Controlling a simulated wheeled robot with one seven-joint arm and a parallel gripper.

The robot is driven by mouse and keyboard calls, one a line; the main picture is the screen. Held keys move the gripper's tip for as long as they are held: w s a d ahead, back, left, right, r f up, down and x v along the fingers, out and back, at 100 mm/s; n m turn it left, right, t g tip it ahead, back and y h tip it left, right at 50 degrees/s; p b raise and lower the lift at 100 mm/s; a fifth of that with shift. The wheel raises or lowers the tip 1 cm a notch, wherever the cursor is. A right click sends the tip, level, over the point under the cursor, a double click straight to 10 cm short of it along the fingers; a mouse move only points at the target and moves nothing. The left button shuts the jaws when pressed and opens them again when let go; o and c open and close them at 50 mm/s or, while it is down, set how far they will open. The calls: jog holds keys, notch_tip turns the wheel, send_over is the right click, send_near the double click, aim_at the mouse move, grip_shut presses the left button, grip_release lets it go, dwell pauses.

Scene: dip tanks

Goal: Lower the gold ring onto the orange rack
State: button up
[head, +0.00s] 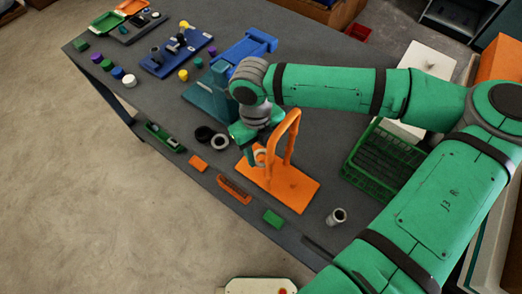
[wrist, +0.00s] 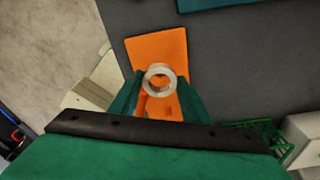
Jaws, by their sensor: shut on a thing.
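The orange rack (head: 300,190) stands near the front of the grey table, with a flat base and a tall bent frame. Its base fills the upper middle of the wrist view (wrist: 158,45). My gripper (head: 257,157) is at the rack's left side, over the base, beside the frame. A pale ring (wrist: 159,69), taken as the gold ring, sits between the two green fingers, and my gripper is shut on it. The ring (head: 260,155) is partly hidden in the head view. Whether it touches any part of the rack cannot be told.
A black ring (head: 204,133) and a grey ring (head: 220,142) lie left of the rack. A green basket (head: 382,160) stands to its right, and a grey cup (head: 337,217) in front. A blue holder (head: 248,48) is behind.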

jog(key=shift+f, duration=0.85)
jog(key=shift+s+f, duration=0.25)
jog(key=shift+f, duration=0.7)
dwell(0.4)
jog(key=o, duration=1.8)
jog(key=shift+c, duration=0.2)
jog(key=shift+w+r, duration=0.15)
jog(key=shift+r, duration=1.9)
jog(key=shift+w+r, duration=0.1)
jog(key=shift+r, duration=1.95)
jog(key=w+a+r, duration=0.2)
jog(key=a+r, duration=0.1)
jog(key=r, duration=0.4)
jog(key=shift+w+a, duration=0.3)
jog(key=shift+a, duration=0.05)
